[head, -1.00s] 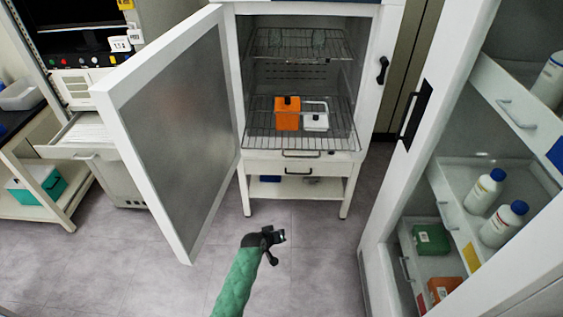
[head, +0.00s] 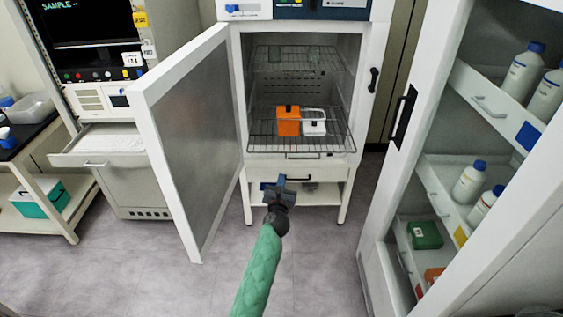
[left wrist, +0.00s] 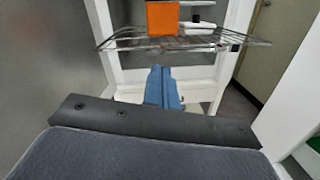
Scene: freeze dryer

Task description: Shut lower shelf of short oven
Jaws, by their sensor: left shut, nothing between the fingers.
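The short oven (head: 372,110) stands in the middle of the head view with its door (head: 195,150) swung open to the left. Its lower wire shelf (head: 262,143) sticks out of the chamber and carries an orange box (head: 289,122) and a white one (head: 314,127). My left gripper (head: 280,180) is shut and empty, in front of the oven and below the shelf's front edge in the picture. In the left wrist view its blue fingers (left wrist: 162,88) point toward the oven, under the shelf (left wrist: 118,42) in the picture. My right gripper is not in view.
An upper wire shelf (head: 270,62) sits inside the oven. An open white cabinet (head: 400,180) with bottles stands at the right. An instrument with an open drawer (head: 70,160) is at the left. The floor between is clear.

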